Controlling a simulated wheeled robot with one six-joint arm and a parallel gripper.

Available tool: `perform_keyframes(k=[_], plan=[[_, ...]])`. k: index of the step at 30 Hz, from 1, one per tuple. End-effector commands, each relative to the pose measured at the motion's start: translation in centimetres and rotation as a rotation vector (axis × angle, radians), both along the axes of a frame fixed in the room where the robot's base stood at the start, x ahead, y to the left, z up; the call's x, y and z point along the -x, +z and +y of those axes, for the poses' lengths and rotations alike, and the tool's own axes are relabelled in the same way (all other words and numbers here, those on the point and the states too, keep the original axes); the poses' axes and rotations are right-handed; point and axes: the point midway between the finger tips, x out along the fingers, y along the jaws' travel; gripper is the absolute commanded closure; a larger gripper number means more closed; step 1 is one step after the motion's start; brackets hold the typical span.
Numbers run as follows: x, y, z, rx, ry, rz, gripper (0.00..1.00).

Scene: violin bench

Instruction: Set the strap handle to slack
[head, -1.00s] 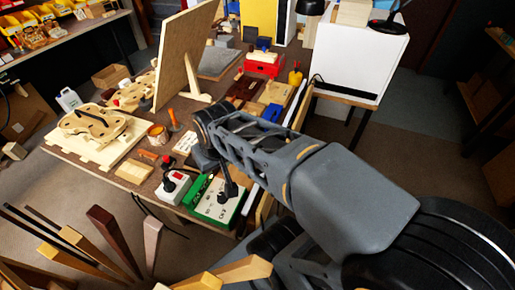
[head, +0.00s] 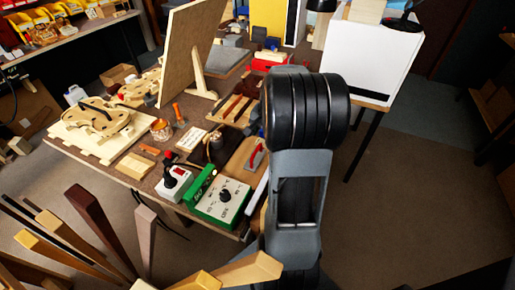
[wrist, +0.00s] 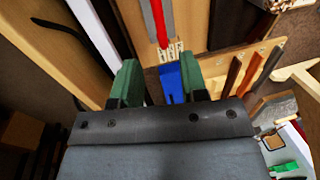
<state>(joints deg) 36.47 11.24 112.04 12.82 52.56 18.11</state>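A red handle (head: 256,153) with a grey part beside it sits on a light wooden board in the head view. I take it to be the strap handle, but no label on it is readable. In the wrist view a long red bar (wrist: 163,22) with a grey strip alongside, probably the same handle, lies on wood beyond my gripper (wrist: 162,84). The gripper's green fingers stand apart. A blue piece (wrist: 172,84) shows between them, seemingly farther off; I cannot see contact. My arm hides the gripper in the head view.
A green box with a dial (head: 224,201) and a white-topped switch box (head: 174,182) stand at the bench's front. A violin body (head: 92,116) lies at the left. A tall wooden panel (head: 187,52) rises behind. The white cabinet (head: 372,62) stands at the right.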

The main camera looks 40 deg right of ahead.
Motion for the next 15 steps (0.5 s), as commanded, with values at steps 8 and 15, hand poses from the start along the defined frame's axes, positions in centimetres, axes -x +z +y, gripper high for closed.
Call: perform_keyframes(k=[8,15], plan=[[-0.8,-5.0,0.6,-0.002,0.004,0.002,0.60],[-1.3,-7.4,0.8,-0.001,0.002,0.000,0.60]])
